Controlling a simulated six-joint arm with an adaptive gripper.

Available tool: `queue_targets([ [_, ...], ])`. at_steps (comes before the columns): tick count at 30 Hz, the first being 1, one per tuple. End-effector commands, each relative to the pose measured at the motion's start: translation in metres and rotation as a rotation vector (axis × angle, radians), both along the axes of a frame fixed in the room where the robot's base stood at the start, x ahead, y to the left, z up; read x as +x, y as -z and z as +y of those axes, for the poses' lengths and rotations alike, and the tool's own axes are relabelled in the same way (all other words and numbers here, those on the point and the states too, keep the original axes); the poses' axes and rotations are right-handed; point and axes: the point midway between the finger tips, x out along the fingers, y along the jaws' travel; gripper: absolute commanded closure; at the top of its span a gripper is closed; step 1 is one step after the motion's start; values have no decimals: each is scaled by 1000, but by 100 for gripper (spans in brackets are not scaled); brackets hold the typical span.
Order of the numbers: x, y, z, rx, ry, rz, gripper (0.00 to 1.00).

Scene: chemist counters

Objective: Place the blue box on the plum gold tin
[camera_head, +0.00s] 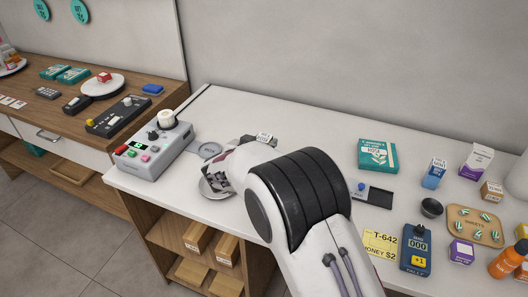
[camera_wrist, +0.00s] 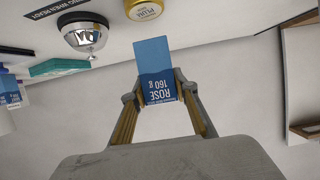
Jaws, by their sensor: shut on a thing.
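The blue box (camera_wrist: 155,64), marked "ROSE 160 g", is in my gripper (camera_wrist: 154,88) in the wrist view. Both fingers are shut against its sides, and its label reads upside down. The plum gold tin (camera_wrist: 146,9) is at the top edge of the wrist view, cut off by the frame. It stands apart from the box, beyond its far end. In the head view my arm hides the held box, and I cannot make out the tin there.
A silver bell (camera_wrist: 85,35) stands beside the tin in the wrist view. In the head view a grey device with buttons (camera_head: 152,152) is left of my arm. A teal box (camera_head: 378,155), another blue box (camera_head: 434,173) and a pastille tray (camera_head: 474,226) are to the right.

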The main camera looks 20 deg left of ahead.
Motion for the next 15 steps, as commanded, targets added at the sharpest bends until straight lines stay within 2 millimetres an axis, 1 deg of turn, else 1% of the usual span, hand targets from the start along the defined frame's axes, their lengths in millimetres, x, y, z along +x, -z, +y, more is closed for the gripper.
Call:
queue_targets([
  [4,0,6,0,-1,0,0,97],
  [12,0,32,0,-1,0,0,97],
  [15,0,37,0,-1,0,-1,97],
])
